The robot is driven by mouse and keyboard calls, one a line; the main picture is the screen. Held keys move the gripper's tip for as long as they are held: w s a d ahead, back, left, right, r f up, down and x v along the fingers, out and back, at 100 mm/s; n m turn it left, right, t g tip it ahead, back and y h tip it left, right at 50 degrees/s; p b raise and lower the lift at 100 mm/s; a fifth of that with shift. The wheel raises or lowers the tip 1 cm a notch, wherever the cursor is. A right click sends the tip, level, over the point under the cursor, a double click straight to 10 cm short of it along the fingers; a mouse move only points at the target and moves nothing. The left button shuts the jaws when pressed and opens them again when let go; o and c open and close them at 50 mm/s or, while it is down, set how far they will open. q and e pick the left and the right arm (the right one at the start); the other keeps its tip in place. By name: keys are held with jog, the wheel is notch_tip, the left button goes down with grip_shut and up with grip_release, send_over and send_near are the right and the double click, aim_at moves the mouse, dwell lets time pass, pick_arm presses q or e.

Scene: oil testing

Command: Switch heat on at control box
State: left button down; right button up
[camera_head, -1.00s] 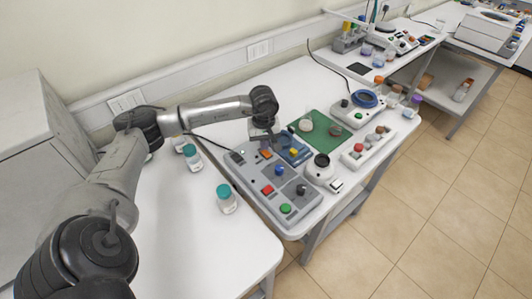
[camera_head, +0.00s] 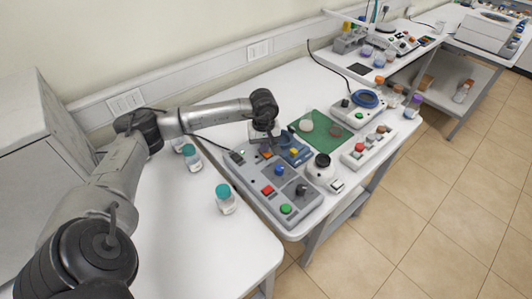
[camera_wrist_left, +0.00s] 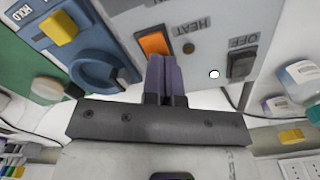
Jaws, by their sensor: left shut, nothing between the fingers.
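The grey control box (camera_head: 262,193) lies on the white table, with a red, a green, a blue and an orange control on top. In the left wrist view its orange switch (camera_wrist_left: 155,43) sits beside the printed word HEAT, with a small dark round lamp next to it. A black switch marked OFF (camera_wrist_left: 241,66) is further right. My left gripper (camera_wrist_left: 161,72) is shut and empty, its fingertips close beside the orange switch; I cannot tell whether they touch it. In the head view the gripper (camera_head: 266,145) is over the box's far end and partly hides the orange switch. My right gripper is not seen.
A blue unit (camera_head: 295,152) with a yellow knob adjoins the box, near a green mat (camera_head: 322,130). A round black-topped device (camera_head: 321,166) stands at its right. Jars with teal lids (camera_head: 225,199) stand on the left. A cable runs behind the box.

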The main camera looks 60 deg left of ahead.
pick_arm(q)
jog(key=shift+f, duration=0.3)
jog(key=shift+r+p, duration=1.75)
jog(key=shift+r, duration=1.85)
